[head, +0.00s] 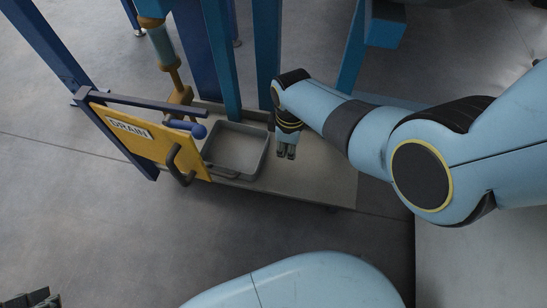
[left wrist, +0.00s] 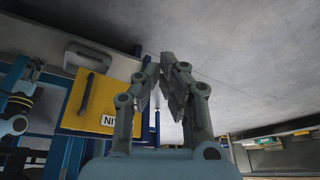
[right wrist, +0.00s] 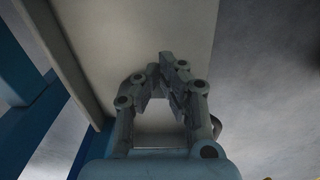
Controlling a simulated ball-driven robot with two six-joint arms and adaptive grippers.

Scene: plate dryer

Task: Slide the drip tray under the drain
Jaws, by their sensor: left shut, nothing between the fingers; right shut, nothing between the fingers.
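The grey drip tray (head: 262,160) sits on a low beige platform, with its loop handle at the front edge. The open yellow panel (head: 155,146) labelled DRAIN, with a black handle, stands at its left. The brass drain pipe (head: 174,76) comes down behind and left of the tray. My right gripper (head: 286,154) is shut and empty, pointing down just right of the tray; I cannot tell whether it touches. Its fingers also show in the right wrist view (right wrist: 167,62). My left gripper (left wrist: 167,62) is shut and empty, away from the tray; only a bit shows at the head view's lower left.
A lever with a blue ball knob (head: 199,131) sticks out beside the panel toward the tray. Blue frame posts (head: 266,50) rise behind the tray. The platform (head: 325,180) is bare to the right of the tray. Open grey floor lies in front.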

